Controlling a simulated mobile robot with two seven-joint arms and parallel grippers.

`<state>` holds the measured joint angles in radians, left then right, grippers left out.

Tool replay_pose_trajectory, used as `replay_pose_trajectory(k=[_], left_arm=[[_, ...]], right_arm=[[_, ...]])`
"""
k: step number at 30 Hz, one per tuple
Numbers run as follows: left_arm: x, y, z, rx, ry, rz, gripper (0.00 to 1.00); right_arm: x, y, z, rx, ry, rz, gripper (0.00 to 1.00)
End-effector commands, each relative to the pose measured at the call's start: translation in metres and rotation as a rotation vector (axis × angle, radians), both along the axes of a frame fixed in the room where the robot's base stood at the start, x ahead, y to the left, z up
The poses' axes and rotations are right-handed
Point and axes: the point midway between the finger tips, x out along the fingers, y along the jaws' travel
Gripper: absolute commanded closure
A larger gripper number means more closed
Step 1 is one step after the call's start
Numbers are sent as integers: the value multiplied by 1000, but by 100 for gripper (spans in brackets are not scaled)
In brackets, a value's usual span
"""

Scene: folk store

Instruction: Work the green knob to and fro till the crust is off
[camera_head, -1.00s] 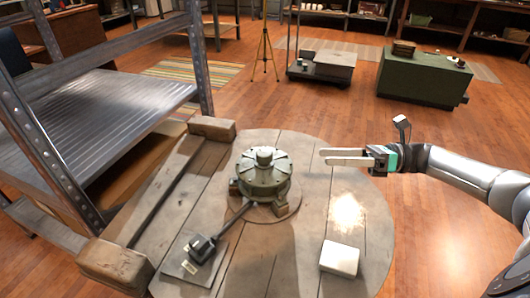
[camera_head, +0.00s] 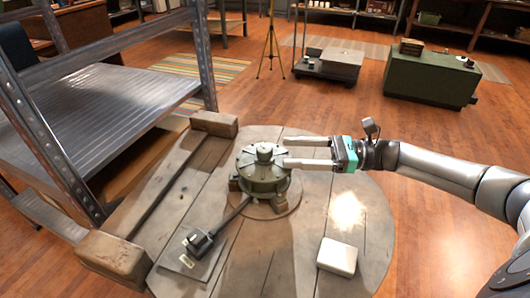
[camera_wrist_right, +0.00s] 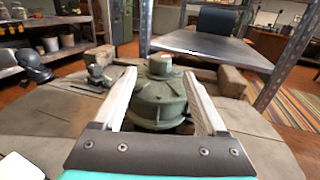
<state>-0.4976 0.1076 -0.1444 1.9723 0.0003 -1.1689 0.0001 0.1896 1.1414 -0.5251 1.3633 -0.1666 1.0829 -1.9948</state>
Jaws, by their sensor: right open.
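The green knob (camera_head: 264,150) is the small round cap on top of a squat green round device (camera_head: 262,171), which sits on a round wooden table (camera_head: 330,215). In the right wrist view the knob (camera_wrist_right: 160,66) stands upright on the ribbed green body, between and beyond the fingertips. My right gripper (camera_head: 286,152) is open and level, just right of the device, with its fingers pointing left at it. In the wrist view the right gripper (camera_wrist_right: 164,82) has its fingers apart with nothing between them touching. Crust cannot be made out. My left gripper is not in view.
A dark lever with a black block (camera_head: 199,242) lies front left of the device. A pale box (camera_head: 337,257) sits front right on the table. Wooden beams (camera_head: 165,182) line the left side. A metal shelf (camera_head: 110,105) stands at the left.

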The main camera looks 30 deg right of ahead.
Motion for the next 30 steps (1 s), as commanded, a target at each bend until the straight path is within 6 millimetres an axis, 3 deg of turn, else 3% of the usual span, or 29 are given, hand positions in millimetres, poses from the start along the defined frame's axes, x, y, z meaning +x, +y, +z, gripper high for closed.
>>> replay_pose_trajectory(k=[3, 9, 23, 30], left_arm=[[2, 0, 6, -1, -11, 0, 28], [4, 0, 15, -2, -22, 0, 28], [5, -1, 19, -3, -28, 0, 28], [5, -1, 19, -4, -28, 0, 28]], right_arm=[[13, 23, 0, 3, -4, 3, 26], [27, 48, 0, 1, -2, 1, 26], [33, 60, 0, 0, 1, 0, 26], [33, 59, 0, 0, 1, 0, 50]])
